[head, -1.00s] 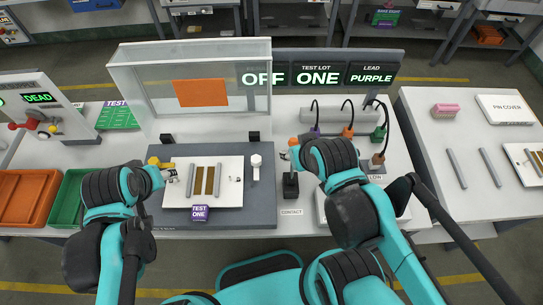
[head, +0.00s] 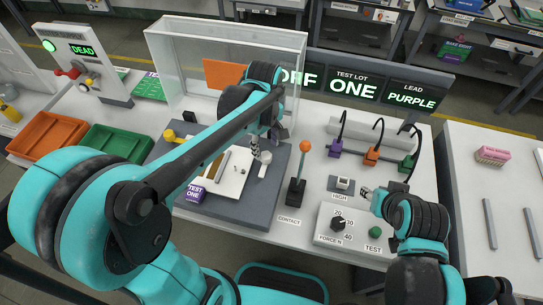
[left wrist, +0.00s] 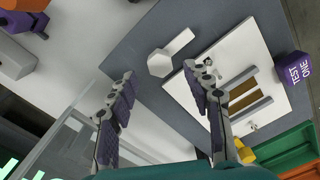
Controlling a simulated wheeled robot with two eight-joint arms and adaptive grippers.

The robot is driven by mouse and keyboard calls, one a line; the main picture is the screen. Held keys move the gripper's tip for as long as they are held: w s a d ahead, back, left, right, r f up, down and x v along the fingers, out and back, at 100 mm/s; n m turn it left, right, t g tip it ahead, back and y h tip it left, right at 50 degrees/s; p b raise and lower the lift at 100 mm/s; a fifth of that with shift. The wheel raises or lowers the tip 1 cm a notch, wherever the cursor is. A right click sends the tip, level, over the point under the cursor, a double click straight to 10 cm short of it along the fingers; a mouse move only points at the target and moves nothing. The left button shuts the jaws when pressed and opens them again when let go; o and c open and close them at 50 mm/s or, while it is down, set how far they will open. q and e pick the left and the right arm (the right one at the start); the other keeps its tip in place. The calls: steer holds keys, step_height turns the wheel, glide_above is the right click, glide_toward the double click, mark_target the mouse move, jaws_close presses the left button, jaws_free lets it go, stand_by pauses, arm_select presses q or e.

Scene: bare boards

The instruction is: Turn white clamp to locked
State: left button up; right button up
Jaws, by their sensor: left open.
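The white clamp (head: 263,168) stands on the dark grey base plate (head: 262,212), right of the white board (head: 233,184). In the left wrist view the white clamp (left wrist: 160,64) shows a hexagonal hub with a straight lever pointing to the upper right. My left gripper (head: 254,150) is open and empty above the clamp. In the left wrist view its two fingers (left wrist: 160,84) are spread, with the hub between and beyond their tips, apparently apart from them. My right gripper (head: 367,193) is beside the small HIGH switch box; its fingers are too small to judge.
A yellow clamp (head: 169,135) is at the plate's left. A clear-walled guard (head: 180,85) stands behind. The purple TEST ONE block (head: 195,193) sits at the front.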

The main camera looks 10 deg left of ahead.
mark_target(266, 156)
arm_select(q)
step_height(266, 156, down, 5)
steer(key=shift+r+b, duration=0.1)
steer(key=shift+b, duration=0.6)
jaws_close()
